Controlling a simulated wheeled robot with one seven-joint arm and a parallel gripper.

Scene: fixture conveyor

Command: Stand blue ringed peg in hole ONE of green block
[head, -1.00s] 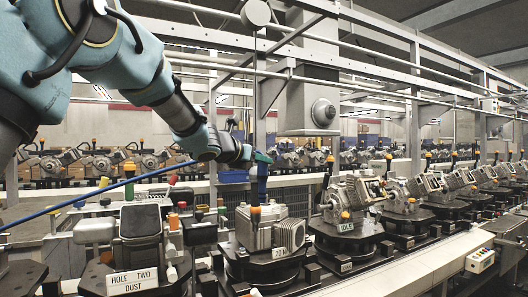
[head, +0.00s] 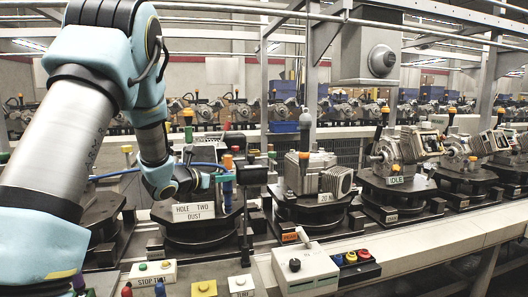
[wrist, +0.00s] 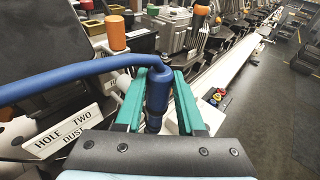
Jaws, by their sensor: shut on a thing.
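My gripper (head: 224,180) has green fingers, seen from behind in the wrist view (wrist: 157,98). It is shut on a blue cylinder (wrist: 157,88) with a collar, which looks like the blue ringed peg; its lower part shows in the head view (head: 227,196). A blue hose (wrist: 75,75) comes in from the left and meets its top. It is held roughly upright, by the machine with the sign HOLE TWO DUST (head: 194,212). I cannot make out a green block or a hole ONE; the lower end of the cylinder is partly hidden.
A machine marked 20 N (head: 340,180) stands right of my gripper, with a dark blue cylinder (head: 305,122) upright on it. A control box (head: 304,268) and button boxes (head: 205,288) line the front edge. More machines continue to the right.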

